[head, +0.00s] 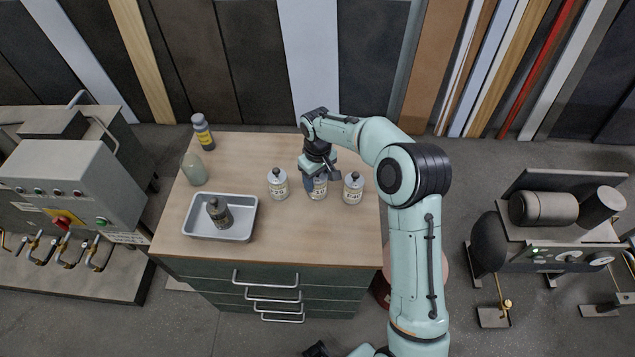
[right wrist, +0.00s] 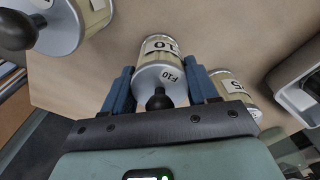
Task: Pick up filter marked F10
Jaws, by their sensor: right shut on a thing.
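The filter marked F10 (right wrist: 160,62) is a pale canister with a grey cap and black knob, and F10 is printed on its cap. My right gripper (right wrist: 160,88) is shut on it, with a blue finger on each side. In the head view my right gripper (head: 317,182) reaches down over the filter (head: 318,190), the middle of three similar canisters on the bench. The gripper partly covers its top. I cannot tell whether its base touches the bench. My left gripper does not show clearly in either view.
Similar canisters stand close on either side, one left (head: 278,185) and one right (head: 353,188). A grey tray (head: 243,231) holds a dark bottle (head: 218,212). A green bottle (head: 193,170) and yellow-labelled bottle (head: 202,132) stand at the bench's left. The bench top's front middle is clear.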

